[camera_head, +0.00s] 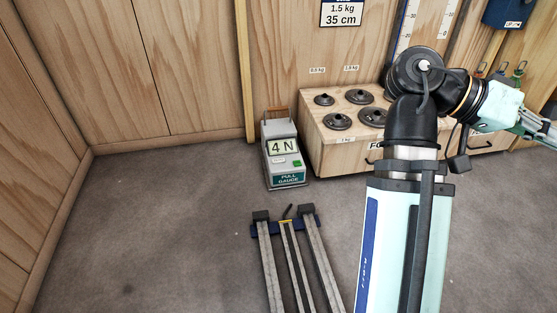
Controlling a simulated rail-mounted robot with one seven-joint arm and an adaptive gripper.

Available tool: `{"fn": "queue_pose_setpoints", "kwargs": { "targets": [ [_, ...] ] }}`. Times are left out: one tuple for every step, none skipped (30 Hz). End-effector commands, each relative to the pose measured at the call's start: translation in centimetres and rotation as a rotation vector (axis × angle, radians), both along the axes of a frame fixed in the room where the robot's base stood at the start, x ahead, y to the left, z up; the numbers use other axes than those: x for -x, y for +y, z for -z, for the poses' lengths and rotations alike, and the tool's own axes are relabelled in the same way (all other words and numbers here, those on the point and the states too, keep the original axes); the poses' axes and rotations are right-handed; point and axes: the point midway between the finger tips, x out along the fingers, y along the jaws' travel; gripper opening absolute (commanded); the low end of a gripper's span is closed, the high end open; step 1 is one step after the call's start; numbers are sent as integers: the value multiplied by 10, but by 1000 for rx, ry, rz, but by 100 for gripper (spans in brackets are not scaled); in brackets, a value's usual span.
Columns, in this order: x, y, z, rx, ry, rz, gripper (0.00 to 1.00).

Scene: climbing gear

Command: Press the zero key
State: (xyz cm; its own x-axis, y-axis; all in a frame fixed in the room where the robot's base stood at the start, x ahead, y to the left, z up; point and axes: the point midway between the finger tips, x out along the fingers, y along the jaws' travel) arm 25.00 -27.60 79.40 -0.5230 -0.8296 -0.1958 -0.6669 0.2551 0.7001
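The pull gauge (284,166) is a grey box on the floor against the wooden wall, with a brown handle on top. Its display (281,147) reads "4 N". A small green key (297,163) sits below the display at the right, above a teal "PULL GAUGE" label; any marking on the key is too small to read. My gripper (545,134) is at the right edge, far from the gauge and pointing away to the right. It is partly cut off by the picture edge, and I cannot tell whether its fingers are open or shut.
A wooden box (330,150) holding several dark weight discs (338,121) stands right beside the gauge. Rails (290,260) lie on the floor in front. My arm covers part of the box. The floor (170,220) at the left is clear.

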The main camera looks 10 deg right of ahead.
Motion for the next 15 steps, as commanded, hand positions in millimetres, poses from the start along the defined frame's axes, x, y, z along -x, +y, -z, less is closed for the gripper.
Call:
{"fn": "queue_pose_setpoints", "kwargs": {
  "targets": [
    [-11,-2,-3,-7,22,-5,0],
    [-17,-3,-3,-11,36,-9,0],
    [-26,-4,-3,-17,54,-13,0],
    [-34,-6,-3,-22,69,-17,0],
    [-43,-7,-2,-30,84,-24,0],
    [-56,-9,0,-44,103,-36,0],
    [-66,-11,3,-57,116,-47,0],
    [-76,-13,6,-71,130,-60,0],
    [-90,-15,10,-89,148,-79,0],
    [-101,-17,14,-104,160,-95,0],
    [-112,-19,18,-119,174,-113,0],
    [-127,-21,24,-140,191,-138,0],
    [-139,-23,29,-157,204,-158,0],
    [-150,-25,34,-175,217,-179,0],
    [-166,-27,42,-199,233,-207,0]
  ]
}}
